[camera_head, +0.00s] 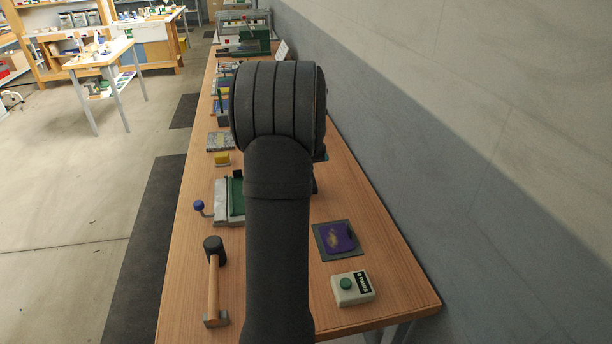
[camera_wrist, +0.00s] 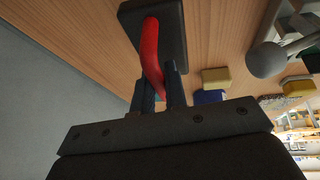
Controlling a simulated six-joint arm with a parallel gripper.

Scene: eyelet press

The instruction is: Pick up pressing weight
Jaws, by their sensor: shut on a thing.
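The pressing weight (camera_wrist: 172,22) is a dark block with a red bar handle (camera_wrist: 151,45), at the top of the wrist view. My gripper (camera_wrist: 160,80) is shut on the red handle, with one finger on each side. Wooden table top shows behind the block; I cannot tell whether the block touches it. In the head view my own arm hides the gripper and the weight.
A mallet (camera_head: 213,262) and a press with a blue knob (camera_head: 198,205) lie left of my arm. A purple piece on a dark mat (camera_head: 331,254) and a green-button box (camera_head: 352,289) sit right. A grey wall (camera_head: 400,160) borders the table's right side.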

